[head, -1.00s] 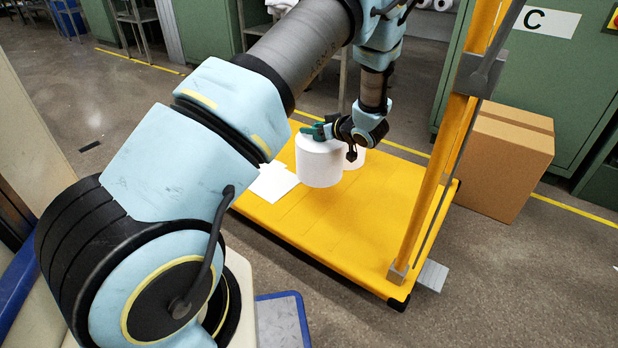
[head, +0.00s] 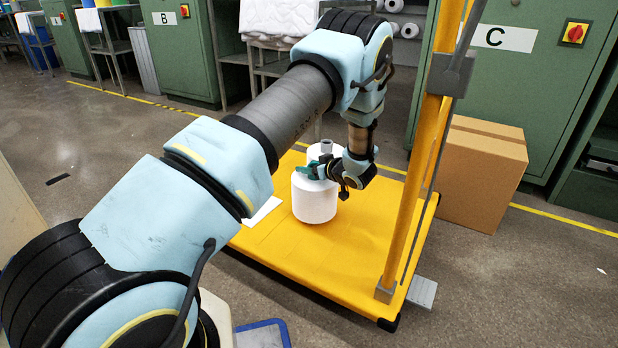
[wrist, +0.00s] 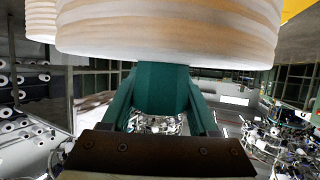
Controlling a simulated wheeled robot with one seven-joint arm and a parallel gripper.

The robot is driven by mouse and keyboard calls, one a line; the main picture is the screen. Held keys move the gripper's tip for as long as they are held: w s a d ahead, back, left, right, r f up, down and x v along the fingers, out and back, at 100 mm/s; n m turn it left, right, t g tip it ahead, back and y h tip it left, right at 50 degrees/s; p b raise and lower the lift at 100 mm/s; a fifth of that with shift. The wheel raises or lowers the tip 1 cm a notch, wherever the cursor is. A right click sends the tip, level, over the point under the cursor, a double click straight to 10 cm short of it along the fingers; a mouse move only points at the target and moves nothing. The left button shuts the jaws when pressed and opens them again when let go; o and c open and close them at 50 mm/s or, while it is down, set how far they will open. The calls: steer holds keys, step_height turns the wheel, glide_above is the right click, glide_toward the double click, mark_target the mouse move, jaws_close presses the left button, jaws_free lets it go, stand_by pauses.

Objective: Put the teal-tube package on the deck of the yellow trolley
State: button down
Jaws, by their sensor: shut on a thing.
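The teal-tube package (head: 314,199) is a white wound cylinder, upright over the deck of the yellow trolley (head: 350,260) in the head view. My gripper (head: 322,168) is at its top end, shut on its teal tube. In the wrist view the package's ribbed white body (wrist: 170,32) fills the top, and the teal tube (wrist: 160,88) sits between the fingers of my gripper (wrist: 162,105). The package's lower edge appears over the deck; I cannot tell whether it touches. The rest of the tube is mostly hidden by my gripper.
Another white package with a grey tube (head: 326,147) stands close behind on the deck. A white sheet (head: 262,211) lies at the deck's left. The trolley's yellow post (head: 405,200) rises at right. A cardboard box (head: 480,175) stands beyond it. The deck's front right is clear.

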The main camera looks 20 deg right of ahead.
steer(key=shift+f+b, duration=0.3)
steer(key=shift+f, duration=0.95)
steer(key=shift+c, duration=0.8)
jaws_free()
steer(key=shift+f, duration=0.1)
